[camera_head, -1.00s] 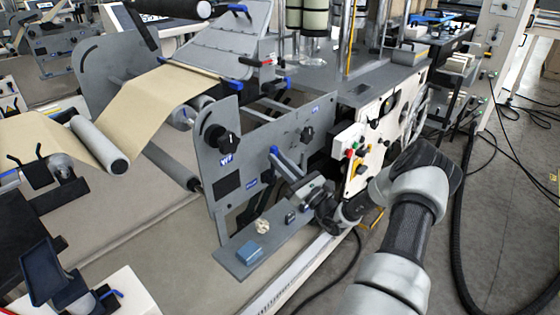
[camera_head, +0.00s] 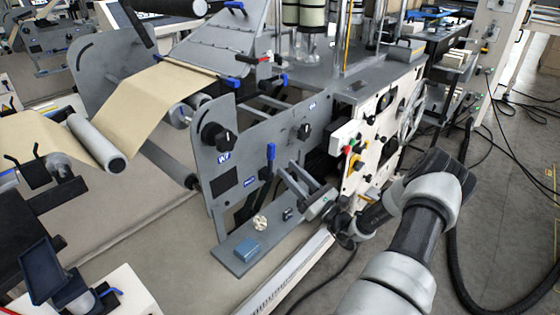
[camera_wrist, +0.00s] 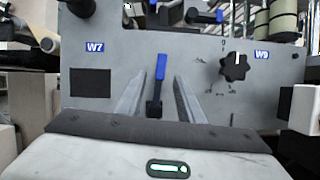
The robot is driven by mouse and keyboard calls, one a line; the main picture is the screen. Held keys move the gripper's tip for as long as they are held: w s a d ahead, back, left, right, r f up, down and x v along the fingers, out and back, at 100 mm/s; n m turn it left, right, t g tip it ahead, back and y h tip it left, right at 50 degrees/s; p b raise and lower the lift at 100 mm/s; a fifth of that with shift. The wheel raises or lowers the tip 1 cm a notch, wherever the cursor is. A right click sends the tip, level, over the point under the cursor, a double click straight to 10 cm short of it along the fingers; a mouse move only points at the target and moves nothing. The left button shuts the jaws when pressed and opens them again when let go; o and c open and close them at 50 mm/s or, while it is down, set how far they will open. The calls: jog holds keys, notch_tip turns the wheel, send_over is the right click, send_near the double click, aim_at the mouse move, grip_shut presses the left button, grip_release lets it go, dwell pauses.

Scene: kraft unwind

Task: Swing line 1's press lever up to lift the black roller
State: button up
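A press lever with a blue grip (camera_head: 270,156) stands upright on the grey side plate of the machine. Its blue grip (camera_wrist: 161,66) and dark lower part show between my fingers in the wrist view. My gripper (camera_head: 294,176) is open, its two grey fingers apart and pointing at the plate. In the head view the fingertips are to the right of and below the blue grip, apart from it. In the wrist view the gripper (camera_wrist: 156,96) has nothing held. A black roller (camera_head: 165,6) shows at the top left; I cannot tell if this lever moves it.
Black knobs (camera_head: 304,131) stick out of the plate near the lever. A white control panel (camera_head: 385,125) with buttons is beside my arm. Brown paper web (camera_head: 150,105) runs at the left.

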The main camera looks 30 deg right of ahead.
jog(key=v, duration=1)
jog(key=shift+s+f, duration=0.2)
jog(key=shift+s, duration=0.05)
